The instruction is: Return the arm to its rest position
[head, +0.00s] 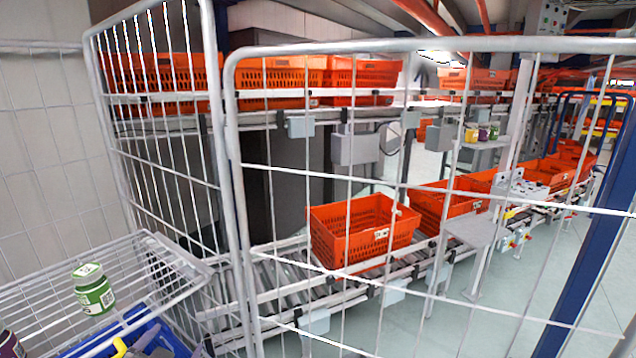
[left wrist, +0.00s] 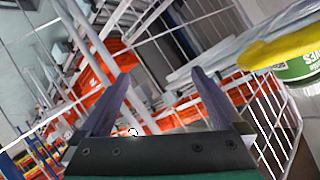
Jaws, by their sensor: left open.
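My left gripper (left wrist: 162,85) shows in the left wrist view. Its two dark fingers stand wide apart with nothing between them. Behind the fingers are wire bars and orange totes at a distance. A jar with a green label (head: 93,290) stands upright on a wire shelf (head: 40,305) at the left. In the left wrist view, a green-labelled jar (left wrist: 302,70) shows at the right edge, apart from the fingers. My right gripper is not in view.
A wire cage panel (head: 228,150) rises close in front. Behind it, an orange tote (head: 345,245) sits on a roller conveyor, with more totes to the right and above. Part of a dark jar (head: 10,345) shows at the bottom left corner. A blue post (head: 590,265) stands at the right.

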